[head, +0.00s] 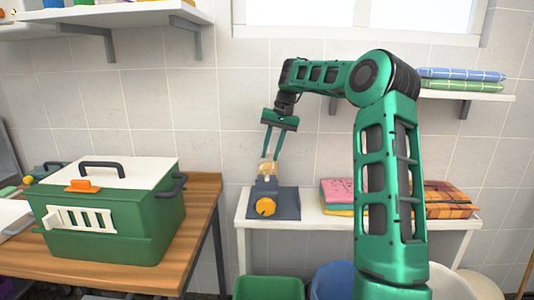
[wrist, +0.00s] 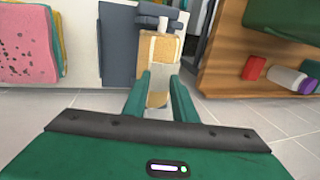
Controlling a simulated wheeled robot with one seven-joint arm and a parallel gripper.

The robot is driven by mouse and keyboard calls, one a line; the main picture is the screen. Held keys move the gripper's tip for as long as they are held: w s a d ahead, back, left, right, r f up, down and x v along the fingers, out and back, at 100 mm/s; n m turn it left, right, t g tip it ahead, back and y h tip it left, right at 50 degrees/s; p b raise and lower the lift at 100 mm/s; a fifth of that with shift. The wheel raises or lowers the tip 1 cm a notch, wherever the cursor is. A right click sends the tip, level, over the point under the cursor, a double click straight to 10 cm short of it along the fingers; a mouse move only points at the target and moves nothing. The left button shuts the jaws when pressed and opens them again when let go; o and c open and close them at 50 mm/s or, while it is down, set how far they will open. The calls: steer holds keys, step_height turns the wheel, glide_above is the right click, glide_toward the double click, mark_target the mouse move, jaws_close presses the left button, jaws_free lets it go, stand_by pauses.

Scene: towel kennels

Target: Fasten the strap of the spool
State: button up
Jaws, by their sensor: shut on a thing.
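The spool (head: 268,170) is a small tan roll on a dark blue-grey stand (head: 287,204) with an orange knob (head: 265,207), on the white shelf table. In the wrist view the spool (wrist: 158,47) shows at the stand's edge, a pale band running over it. My gripper (head: 267,155) reaches down from above onto the spool. In the wrist view my gripper (wrist: 161,82) has its two green fingers either side of a pale strap (wrist: 160,84) with a tan patch below it. It is shut on this strap. Whether the strap is fastened cannot be made out.
Folded pink and yellow towels (head: 340,193) lie right of the stand, with an orange checked towel (head: 450,200) farther right. A green carrier with a white lid (head: 110,222) stands on the wooden table at left. Green and blue bins stand below the shelf table.

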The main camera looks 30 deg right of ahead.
steer(key=shift+s+d+f+t+y, duration=0.2)
steer(key=shift+d+f+t+y, duration=0.1)
steer(key=shift+y, duration=0.2)
steer(key=shift+a, duration=0.1)
steer(key=o, duration=1)
steer(key=shift+o, duration=0.2)
steer(key=v, duration=1)
steer(key=shift+r, duration=0.3)
